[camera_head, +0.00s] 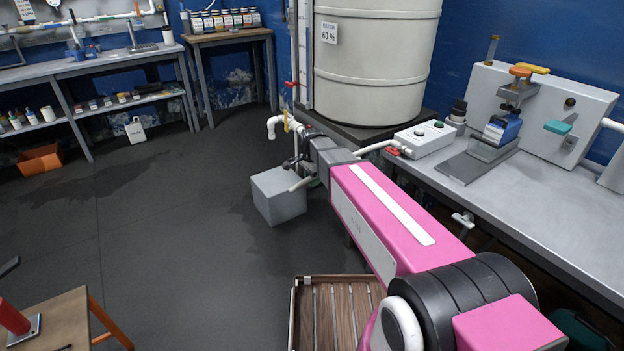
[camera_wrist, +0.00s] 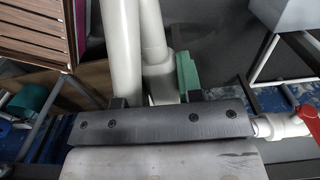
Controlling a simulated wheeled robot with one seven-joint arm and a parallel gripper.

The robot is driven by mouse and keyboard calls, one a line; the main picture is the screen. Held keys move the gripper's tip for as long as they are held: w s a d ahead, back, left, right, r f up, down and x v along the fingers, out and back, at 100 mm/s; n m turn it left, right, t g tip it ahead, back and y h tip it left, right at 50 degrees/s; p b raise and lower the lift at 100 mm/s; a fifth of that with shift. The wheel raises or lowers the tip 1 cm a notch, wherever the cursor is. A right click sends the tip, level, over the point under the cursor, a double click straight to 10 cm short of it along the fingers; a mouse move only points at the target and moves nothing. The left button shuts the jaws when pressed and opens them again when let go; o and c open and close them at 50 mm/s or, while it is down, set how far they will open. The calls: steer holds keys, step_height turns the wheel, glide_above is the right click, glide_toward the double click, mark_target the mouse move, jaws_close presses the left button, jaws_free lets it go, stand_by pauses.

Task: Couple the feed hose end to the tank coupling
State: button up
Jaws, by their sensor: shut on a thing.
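My gripper (camera_head: 298,161) is at the end of the pink arm, low in front of the large white tank (camera_head: 375,65). Its dark fingers also show in the wrist view (camera_wrist: 157,99). They are shut on a white tube, which I take to be the feed hose end (camera_wrist: 158,72); a short white piece (camera_head: 301,184) shows below the fingers in the head view. A thicker white pipe (camera_wrist: 121,45) runs beside it. A white elbow pipe (camera_head: 273,126) with a yellow part stands just beyond the gripper. I cannot tell which fitting is the tank coupling, or whether anything is joined.
A grey block (camera_head: 278,196) stands on the floor below the gripper. A white control box (camera_head: 425,138) and a bench press (camera_head: 495,125) are on the right bench. A slatted wooden crate (camera_head: 335,310) is in front. A red-handled valve (camera_wrist: 308,117) is at right.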

steer(key=shift+w+d, duration=0.55)
steer(key=shift+d, duration=0.25)
steer(key=shift+w+d, duration=0.5)
steer(key=shift+d, duration=0.25)
steer(key=shift+w+d, duration=0.55)
steer(key=shift+d, duration=0.25)
steer(key=shift+w+d, duration=0.7)
steer(key=shift+d, duration=0.3)
steer(key=shift+w+d, duration=0.65)
steer(key=shift+d, duration=0.3)
stand_by(2.8)
steer(key=o, duration=1)
